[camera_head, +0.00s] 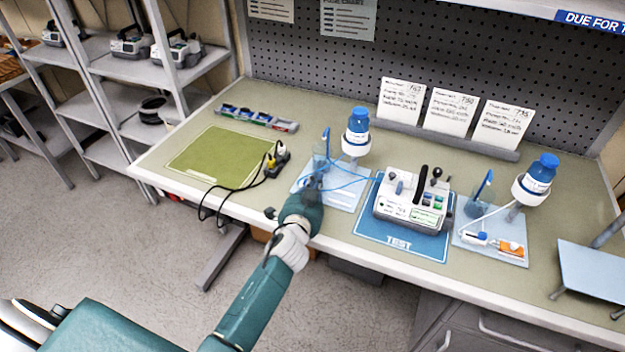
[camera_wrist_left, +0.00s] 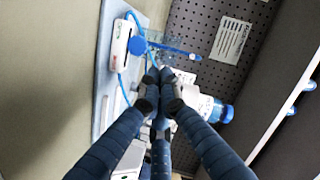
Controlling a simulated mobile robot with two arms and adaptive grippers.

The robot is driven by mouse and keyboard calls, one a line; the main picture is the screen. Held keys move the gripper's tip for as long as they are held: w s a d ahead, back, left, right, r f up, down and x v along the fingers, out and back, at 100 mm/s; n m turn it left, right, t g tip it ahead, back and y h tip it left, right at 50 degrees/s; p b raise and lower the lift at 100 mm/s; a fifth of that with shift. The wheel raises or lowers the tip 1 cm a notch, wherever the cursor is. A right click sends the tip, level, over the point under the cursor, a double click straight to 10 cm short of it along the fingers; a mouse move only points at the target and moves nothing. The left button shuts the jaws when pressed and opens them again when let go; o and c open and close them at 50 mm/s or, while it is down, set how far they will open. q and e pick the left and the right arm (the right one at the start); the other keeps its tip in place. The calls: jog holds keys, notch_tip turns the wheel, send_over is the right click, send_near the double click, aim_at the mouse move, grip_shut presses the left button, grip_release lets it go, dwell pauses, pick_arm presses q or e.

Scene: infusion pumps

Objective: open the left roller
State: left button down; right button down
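The left roller (camera_wrist_left: 123,45) is a white clamp body with a round blue wheel (camera_wrist_left: 137,46) on blue tubing, lying on the left light-blue mat (camera_head: 348,196). In the head view my left gripper hides it. My left gripper (camera_head: 311,184) reaches over the front of that mat. In the left wrist view its dark fingertips (camera_wrist_left: 160,82) are together, apart from the roller in the picture, with nothing clearly held. The distance in depth is hard to tell. My right gripper is out of view.
A blue-capped bottle (camera_head: 357,131) and a clear beaker (camera_head: 321,159) stand behind my gripper. A white pump (camera_head: 413,202) sits on the blue TEST mat (camera_head: 372,228). A similar right station has a roller (camera_head: 475,238). A power strip (camera_head: 277,162) with black cable lies left; the green mat (camera_head: 212,156) is clear.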

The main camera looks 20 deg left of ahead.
aim_at(305, 181)
pick_arm(q)
jog(key=shift+a+f, duration=0.3)
jog(key=shift+a, duration=0.2)
jog(key=shift+f, duration=0.1)
jog(key=shift+a+f, duration=0.25)
jog(key=shift+a, duration=0.85)
